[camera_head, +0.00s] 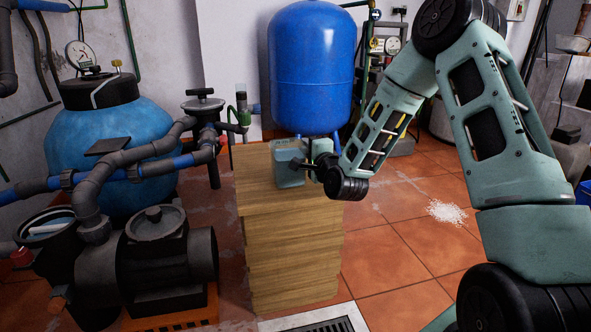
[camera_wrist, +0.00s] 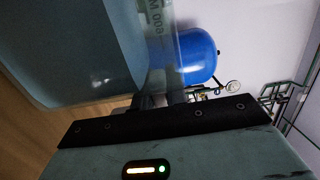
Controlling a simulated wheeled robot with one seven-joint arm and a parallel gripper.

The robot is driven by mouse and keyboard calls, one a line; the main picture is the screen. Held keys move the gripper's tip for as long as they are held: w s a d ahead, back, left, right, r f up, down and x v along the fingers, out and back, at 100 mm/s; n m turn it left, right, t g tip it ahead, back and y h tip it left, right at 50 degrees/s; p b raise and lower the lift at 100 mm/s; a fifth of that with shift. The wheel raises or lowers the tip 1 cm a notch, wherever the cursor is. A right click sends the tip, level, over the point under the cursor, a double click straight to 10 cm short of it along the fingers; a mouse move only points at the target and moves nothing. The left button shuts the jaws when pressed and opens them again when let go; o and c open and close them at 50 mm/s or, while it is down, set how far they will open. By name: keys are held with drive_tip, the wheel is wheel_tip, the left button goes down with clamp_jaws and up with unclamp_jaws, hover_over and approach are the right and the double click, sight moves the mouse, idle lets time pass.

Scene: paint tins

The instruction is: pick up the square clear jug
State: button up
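The square clear jug (camera_head: 289,164) stands upright on top of the wooden drawer unit, with a bluish tint in its lower part. In the wrist view the jug (camera_wrist: 75,45) fills the upper left, very close, with measuring marks on its side. My gripper (camera_head: 311,168) is at the jug's right side, at about its mid height. In the wrist view the fingers of my gripper (camera_wrist: 164,92) show dark and narrow against the jug's marked edge. The fingertips are partly hidden behind or blended with the clear wall, so I cannot tell whether they grip it.
A pump (camera_head: 160,250) and pipes crowd the left. White granules (camera_head: 446,212) lie on the open floor at right.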

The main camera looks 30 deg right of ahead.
clamp_jaws()
drive_tip(key=shift+r, duration=0.1)
wheel_tip(320, 180, up, 10)
drive_tip(key=p, duration=0.5)
unclamp_jaws()
clamp_jaws()
idle(0.3)
